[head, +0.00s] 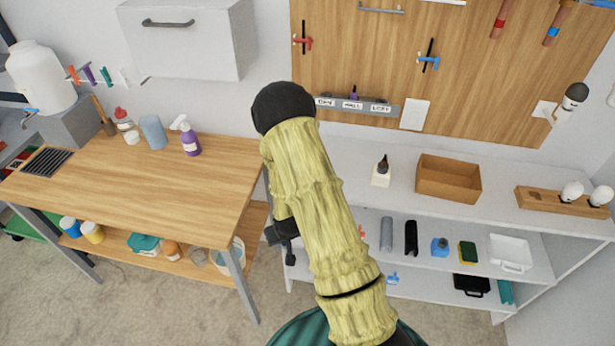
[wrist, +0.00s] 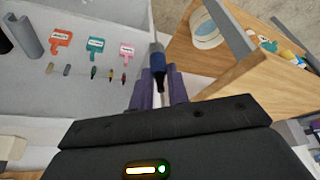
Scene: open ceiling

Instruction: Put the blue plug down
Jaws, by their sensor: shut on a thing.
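In the wrist view, my gripper (wrist: 159,88) has two purple fingers shut on the blue plug (wrist: 157,61). The plug is dark blue with a black part between the fingers and a thin grey end pointing away from the gripper. It appears held clear of the pale shelf surface, beside the corner of the wooden table; the exact gap cannot be told. In the head view my yellow-sleeved arm stands in front, and the plug and fingertips are hidden behind it.
The wooden workbench (head: 110,190) is on the left, with a purple spray bottle (head: 189,140). The wrist view shows colored tags (wrist: 95,48) on a pale surface. The workbench's front middle is clear.

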